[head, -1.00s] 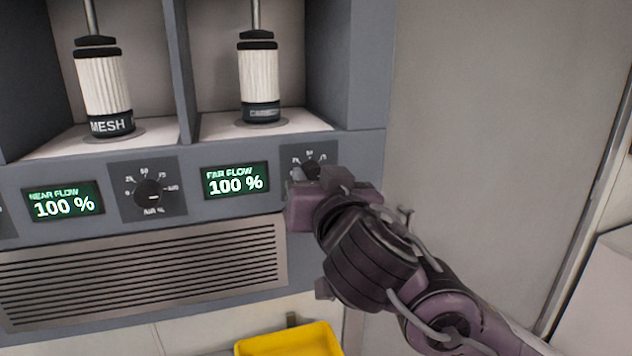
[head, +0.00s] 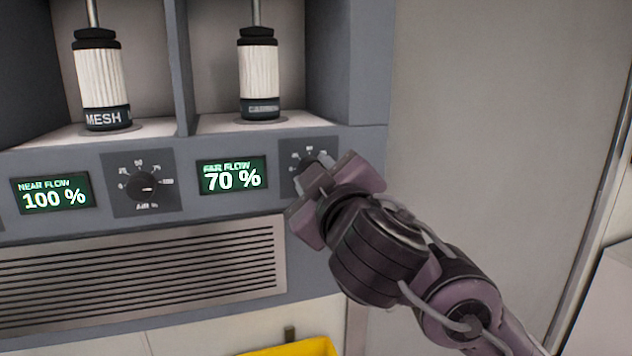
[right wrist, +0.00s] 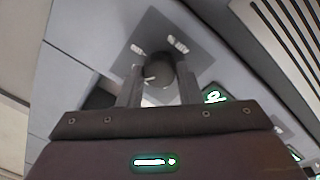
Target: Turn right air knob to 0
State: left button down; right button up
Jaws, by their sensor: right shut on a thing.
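The right air knob (right wrist: 159,70) is a dark round knob on a grey dial plate. In the right wrist view it sits between the two fingers of my right gripper (right wrist: 160,84), which is shut on it. In the head view my right gripper (head: 312,180) covers most of this knob and the lower part of its dial plate (head: 300,149). The FAR FLOW display (head: 232,176) beside it reads 70 %. My left gripper is not in view.
The left air knob (head: 147,186) and the NEAR FLOW display (head: 54,193), reading 100 %, are to the left. A vent grille (head: 140,270) is below. Two white cylinders, MESH (head: 102,80) and another (head: 259,75), stand in the bays above. A yellow bin (head: 295,348) is at the bottom.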

jog(key=n+b, duration=0.2)
jog(key=n, duration=1.1)
jog(key=n+g+y+b, duration=0.1)
jog(key=n+b, duration=0.1)
jog(key=n, duration=1.1)
jog(key=shift+d+f, duration=0.1)
jog(key=shift+d, duration=0.05)
jog(key=shift+n, duration=0.3)
jog(key=o, duration=1)
jog(key=shift+c, duration=0.2)
jog(key=p+v, duration=0.1)
jog(key=v, duration=0.7)
